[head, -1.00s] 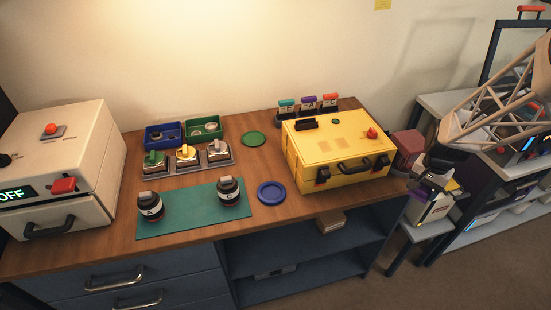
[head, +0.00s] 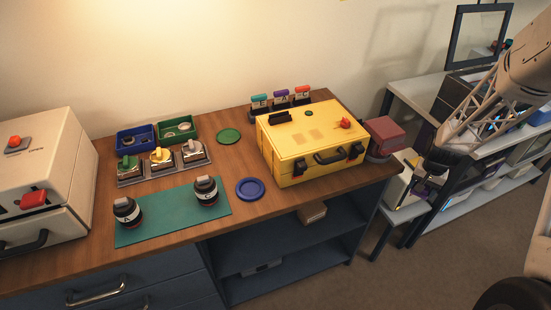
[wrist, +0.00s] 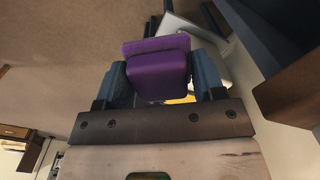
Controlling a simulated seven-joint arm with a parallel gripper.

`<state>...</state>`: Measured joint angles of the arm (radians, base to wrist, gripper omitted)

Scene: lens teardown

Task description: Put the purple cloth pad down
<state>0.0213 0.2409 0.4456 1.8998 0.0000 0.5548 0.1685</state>
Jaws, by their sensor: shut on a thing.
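The purple cloth pad (wrist: 157,72) is a small block with a wider, flat purple slab along one edge. In the wrist view it sits between the two blue-grey fingers of my gripper (wrist: 162,82), which are shut on it. In the head view my gripper (head: 427,184) hangs at the right, past the workbench's right end, by a low pale stand. The pad is too small and too covered there to make out clearly.
A workbench (head: 80,245) carries a yellow case (head: 290,166), a blue dish (head: 262,200), a green disc (head: 229,136) and a teal mat (head: 165,218) with two dark jars. A dark red box (head: 385,132) stands at its right end. Grey shelving (head: 400,95) stands behind my arm.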

